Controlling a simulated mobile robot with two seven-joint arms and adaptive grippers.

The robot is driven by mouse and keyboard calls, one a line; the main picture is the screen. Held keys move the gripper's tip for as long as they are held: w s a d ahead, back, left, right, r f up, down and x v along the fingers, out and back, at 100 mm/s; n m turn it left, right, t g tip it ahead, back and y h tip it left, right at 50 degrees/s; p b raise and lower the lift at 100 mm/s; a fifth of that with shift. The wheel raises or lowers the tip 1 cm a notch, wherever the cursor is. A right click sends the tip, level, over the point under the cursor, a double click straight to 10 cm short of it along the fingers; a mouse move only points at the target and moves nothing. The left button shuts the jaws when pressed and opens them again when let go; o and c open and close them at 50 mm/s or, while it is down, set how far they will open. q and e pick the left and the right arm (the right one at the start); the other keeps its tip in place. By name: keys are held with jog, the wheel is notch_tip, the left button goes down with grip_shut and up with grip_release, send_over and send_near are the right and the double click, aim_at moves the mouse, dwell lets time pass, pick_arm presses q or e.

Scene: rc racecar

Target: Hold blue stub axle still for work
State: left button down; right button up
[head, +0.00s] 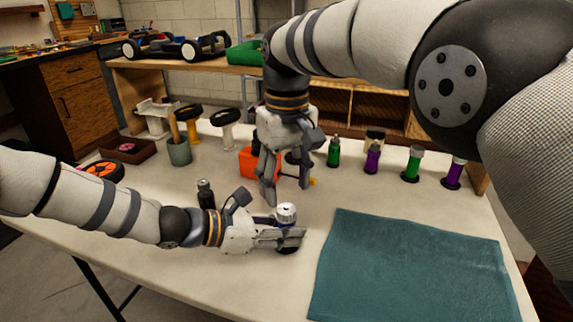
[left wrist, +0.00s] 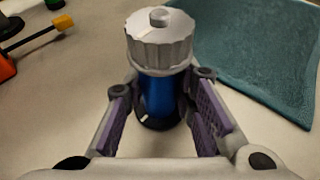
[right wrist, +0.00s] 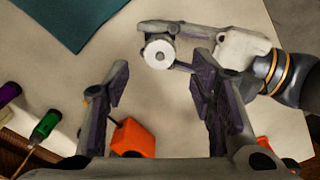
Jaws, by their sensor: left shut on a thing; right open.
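The blue stub axle (left wrist: 158,98) stands upright on the table with a ribbed silver-white cap on top and a dark base. My left gripper (left wrist: 163,110) is shut around its blue body, one finger on each side. In the head view the axle (head: 286,211) shows its pale cap above the left gripper (head: 280,238), which partly hides the body. My right gripper (head: 285,192) is open and empty, pointing down just behind and left of the axle. In the right wrist view the axle's cap (right wrist: 158,53) appears beyond the open right fingers (right wrist: 160,85).
A teal mat (head: 410,272) lies to the right. An orange box (head: 250,162) stands behind the right gripper. A dark bottle (head: 206,194) is behind the left gripper. Several green and purple parts (head: 411,165) stand at the back right. A grey cup (head: 179,152) is at the back left.

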aim_at(286, 207)
notch_tip(286, 207, up, 7)
jog(key=shift+r, duration=0.1)
notch_tip(286, 207, down, 12)
jog(key=n, duration=0.6)
dwell(0.4)
